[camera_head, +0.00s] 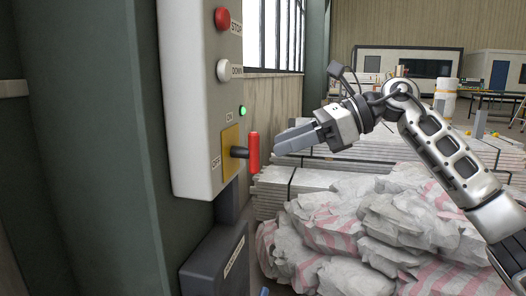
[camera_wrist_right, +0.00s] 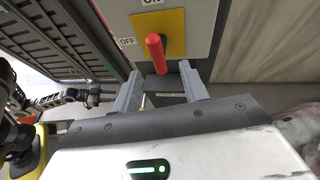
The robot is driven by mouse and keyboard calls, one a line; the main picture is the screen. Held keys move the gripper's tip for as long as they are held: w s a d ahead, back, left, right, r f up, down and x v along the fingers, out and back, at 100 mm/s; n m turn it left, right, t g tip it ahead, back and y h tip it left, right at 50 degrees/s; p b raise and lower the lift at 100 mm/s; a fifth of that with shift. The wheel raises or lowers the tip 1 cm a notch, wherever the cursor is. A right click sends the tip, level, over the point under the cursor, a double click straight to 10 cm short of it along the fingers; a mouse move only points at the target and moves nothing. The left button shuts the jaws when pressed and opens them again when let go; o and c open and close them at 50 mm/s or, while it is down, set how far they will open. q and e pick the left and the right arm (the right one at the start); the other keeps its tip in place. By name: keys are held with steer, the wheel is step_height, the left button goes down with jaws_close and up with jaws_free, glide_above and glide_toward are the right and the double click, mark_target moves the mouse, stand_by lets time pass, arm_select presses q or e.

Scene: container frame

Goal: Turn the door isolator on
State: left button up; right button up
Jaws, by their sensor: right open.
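The door isolator is a red handle (camera_head: 253,152) on a dark shaft, standing out from a yellow plate (camera_head: 230,146) on the light control box (camera_head: 190,100). ON is marked above the plate and OFF at its left. The red bar looks upright in the head view; which mark it is set to I cannot tell. My right gripper (camera_head: 292,138) is just right of the handle, pointing at it. In the wrist view its fingers (camera_wrist_right: 160,88) are apart and empty, just below the red handle (camera_wrist_right: 156,53). A dark arm end (camera_wrist_right: 98,95), seemingly my left gripper, shows small at left.
A red STOP button (camera_head: 222,19), a white DOWN button (camera_head: 224,70) and a lit green lamp (camera_head: 242,111) sit above the isolator. A dark box (camera_head: 215,262) is below. Wrapped sacks (camera_head: 370,225) and stacked panels (camera_head: 290,185) lie behind and below the gripper.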

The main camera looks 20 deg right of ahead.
steer(key=v, duration=0.9)
steer(key=shift+s, duration=0.15)
